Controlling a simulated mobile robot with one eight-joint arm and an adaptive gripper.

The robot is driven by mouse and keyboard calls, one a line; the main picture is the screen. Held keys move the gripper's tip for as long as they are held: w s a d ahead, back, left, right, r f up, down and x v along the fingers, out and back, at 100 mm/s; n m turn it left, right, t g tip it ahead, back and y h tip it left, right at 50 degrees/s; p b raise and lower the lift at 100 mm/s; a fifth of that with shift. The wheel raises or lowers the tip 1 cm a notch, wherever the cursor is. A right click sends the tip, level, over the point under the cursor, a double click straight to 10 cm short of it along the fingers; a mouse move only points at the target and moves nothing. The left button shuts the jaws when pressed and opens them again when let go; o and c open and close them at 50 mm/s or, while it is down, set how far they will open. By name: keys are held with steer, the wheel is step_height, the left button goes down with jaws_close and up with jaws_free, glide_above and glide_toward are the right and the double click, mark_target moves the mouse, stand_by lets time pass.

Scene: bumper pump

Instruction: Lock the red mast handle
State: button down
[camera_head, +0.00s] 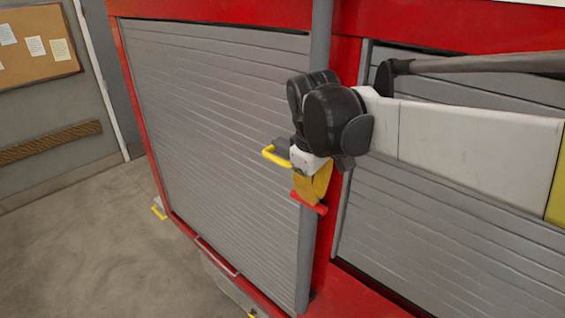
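The red mast handle (308,203) is a short red bar in front of the grey vertical mast (306,255), at the centre of the head view. My gripper (313,187) hangs below the black wrist, with its yellow-orange part directly above the red handle. It overlaps or meets the handle in the picture; I cannot tell whether it touches or grasps it. The finger gap is not visible, being small and partly hidden by the wrist. A yellow handle (277,157) on a grey piece sticks out left of the wrist.
The red vehicle body (210,10) has grey roller shutters (215,110) on both sides of the mast. My arm comes in from the right. A yellow-edged step (158,210) juts out at lower left. Open floor (85,240) lies left of the vehicle.

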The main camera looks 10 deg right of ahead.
steer(key=shift+s+d+f+t+y+b, duration=0.1)
steer(key=shift+f+t+y+b, duration=0.2)
steer(key=shift+t, duration=0.2)
steer(key=f+t+y+b, duration=0.2)
steer(key=t, duration=0.1)
steer(key=shift+s+d+f+m, duration=0.1)
steer(key=shift+s+d+m, duration=0.1)
steer(key=shift+m, duration=0.1)
steer(key=f+t+y+b, duration=0.1)
steer(key=b, duration=0.1)
steer(key=t+y+b, duration=0.1)
steer(key=t+b, duration=0.1)
steer(key=shift+w+f, duration=0.1)
steer(key=shift+f, duration=0.3)
steer(key=f+t+y+b, duration=0.1)
steer(key=b, duration=0.1)
steer(key=w+a+t+y+b, duration=0.1)
steer(key=t+b, duration=0.1)
steer(key=b, duration=0.1)
steer(key=f+m+t+y+b, duration=0.1)
steer(key=t+b, duration=0.1)
steer(key=b, duration=0.1)
steer(key=shift+w+a+f, duration=0.3)
steer(key=shift+w, duration=0.1)
steer(key=shift+w+a+f+b, duration=0.1)
steer(key=shift+w+a+b, duration=0.05)
steer(key=shift+w+b, duration=0.15)
steer(key=shift+s, duration=0.1)
